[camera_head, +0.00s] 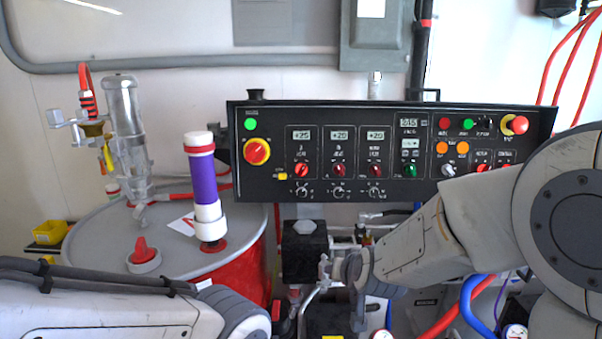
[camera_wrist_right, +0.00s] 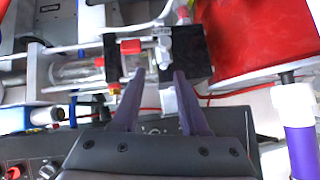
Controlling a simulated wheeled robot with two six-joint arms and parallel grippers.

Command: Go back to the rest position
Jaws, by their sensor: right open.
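My right arm (camera_head: 420,252) reaches in from the right, in front of the lower edge of the black control panel (camera_head: 290,150). In the right wrist view my right gripper (camera_wrist_right: 154,76) has its two dark fingers spread apart, with nothing clasped between them. Beyond the fingertips are a black block and a clear cylinder with red and white fittings; I cannot tell how close they are. My left arm (camera_head: 110,315) crosses the lower left of the head view. Its gripper is out of sight.
A red drum (camera_head: 245,270) with a grey lid stands at left. It carries a purple-and-white tube (camera_head: 203,185), a clear pump (camera_head: 128,130) and a red-capped fitting (camera_head: 143,255). Red and blue hoses (camera_head: 470,305) run at lower right. A yellow bin (camera_head: 50,232) is far left.

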